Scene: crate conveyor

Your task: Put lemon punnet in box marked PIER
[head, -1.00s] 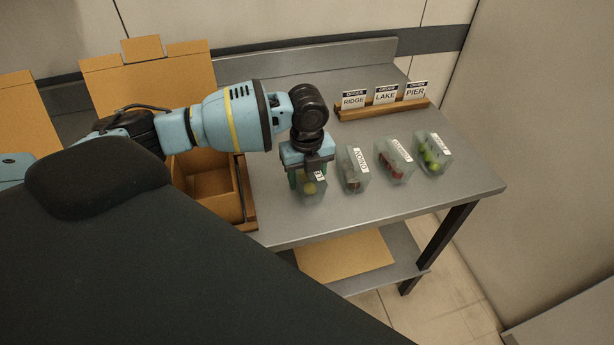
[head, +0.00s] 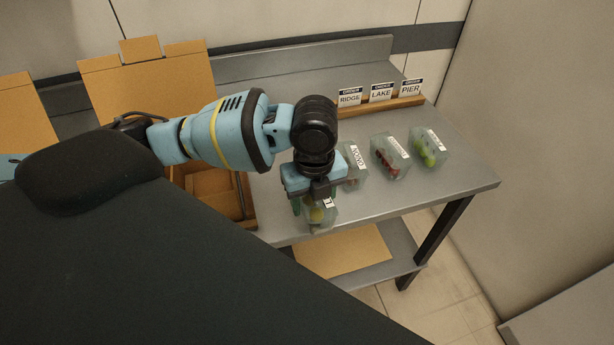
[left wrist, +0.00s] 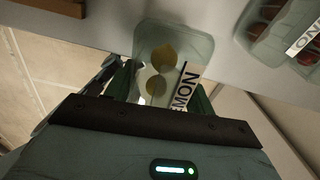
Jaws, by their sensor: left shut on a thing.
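The lemon punnet, a clear tub with yellow fruit, is in my left gripper; it shows in the head view (head: 319,215) and in the left wrist view (left wrist: 165,50), where its label ends in "MON". My left gripper (head: 309,207) is shut on it near the table's front edge; its green fingers also show in the left wrist view (left wrist: 160,85). Whether the punnet is clear of the table is hard to tell. Cards reading RIDGE, LAKE and PIER (head: 411,88) stand in a wooden holder. No box in view shows a readable PIER mark. My right gripper is not seen.
Other labelled punnets stand to the right: one partly hidden (head: 355,163), one with red contents (head: 389,157) and one with green fruit (head: 429,147).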

